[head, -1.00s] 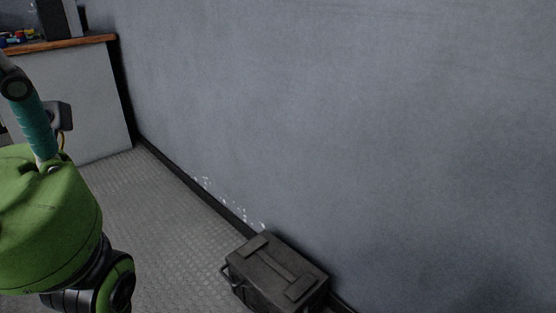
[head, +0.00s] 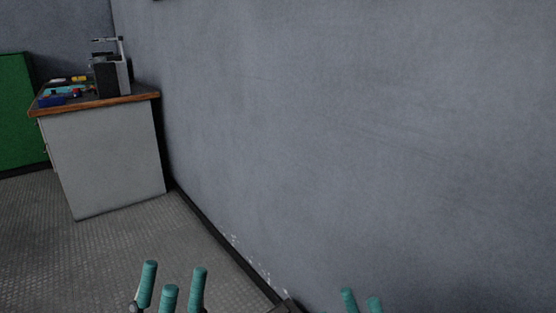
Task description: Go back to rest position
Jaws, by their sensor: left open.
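My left gripper (head: 172,284) shows at the bottom left of the head view. Its three teal fingers point up and stand apart, open, with nothing between them. My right gripper (head: 361,302) shows only as two teal fingertips at the bottom edge, right of the middle. The rest of it is cut off by the frame, so I cannot tell its opening. Both grippers are low in the view and apart from each other.
A grey cabinet (head: 105,164) with a wooden top stands at the left, carrying a dark device (head: 110,76) and small coloured items. A green panel (head: 14,112) is at far left. A grey wall (head: 350,130) fills the right. Floor between is clear.

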